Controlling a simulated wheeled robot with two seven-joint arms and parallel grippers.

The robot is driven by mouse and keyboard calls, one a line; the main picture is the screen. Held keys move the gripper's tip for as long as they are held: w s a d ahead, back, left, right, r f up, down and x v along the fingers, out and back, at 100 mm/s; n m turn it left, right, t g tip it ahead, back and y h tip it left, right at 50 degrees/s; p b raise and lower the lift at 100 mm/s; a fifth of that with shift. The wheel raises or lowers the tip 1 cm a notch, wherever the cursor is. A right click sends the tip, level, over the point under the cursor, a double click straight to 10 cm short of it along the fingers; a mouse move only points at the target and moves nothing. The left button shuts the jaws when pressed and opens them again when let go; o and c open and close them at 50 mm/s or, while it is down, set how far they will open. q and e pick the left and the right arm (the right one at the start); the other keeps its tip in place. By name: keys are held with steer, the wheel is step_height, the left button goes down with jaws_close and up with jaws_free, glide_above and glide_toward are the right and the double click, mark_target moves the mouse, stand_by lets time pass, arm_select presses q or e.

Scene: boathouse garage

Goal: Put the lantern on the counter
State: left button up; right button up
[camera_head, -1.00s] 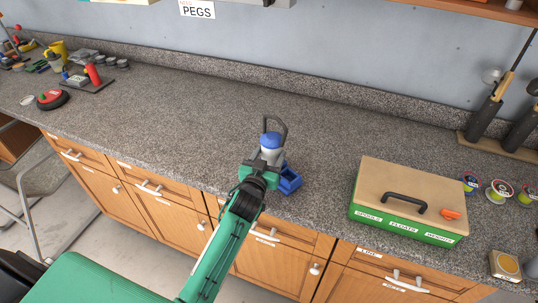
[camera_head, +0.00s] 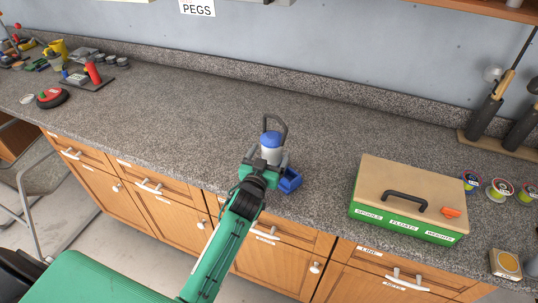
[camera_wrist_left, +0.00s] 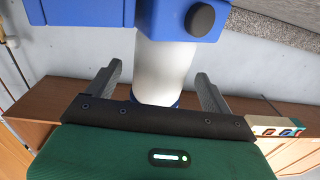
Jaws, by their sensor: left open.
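The lantern (camera_head: 270,155) has a blue cap, a white body, a dark handle loop and a blue boxy base (camera_head: 290,180). It appears upright at the front part of the speckled grey counter (camera_head: 185,115). The underside of its base is partly hidden, so I cannot be sure of the contact. My left gripper (camera_head: 266,166) is at the lantern's near side. In the left wrist view, the open fingers (camera_wrist_left: 155,85) stand on either side of the white body (camera_wrist_left: 163,72), with gaps showing. The blue base (camera_wrist_left: 120,15) is at the top there. My right gripper is not in view.
A green tackle box (camera_head: 410,200) with a tan lid stands on the counter to the right, with small spools (camera_head: 499,190) beside it. A red round item (camera_head: 53,98) and tools lie far left. The counter left of and behind the lantern is clear.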

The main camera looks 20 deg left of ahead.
arm_select(q)
steer(key=shift+s, duration=0.1)
steer(key=s+b, duration=0.3)
steer(key=s, duration=1)
steer(key=shift+s+d, duration=0.15)
steer(key=shift+s, duration=0.2)
steer(key=c, duration=0.3)
jaws_close()
stand_by(0.6)
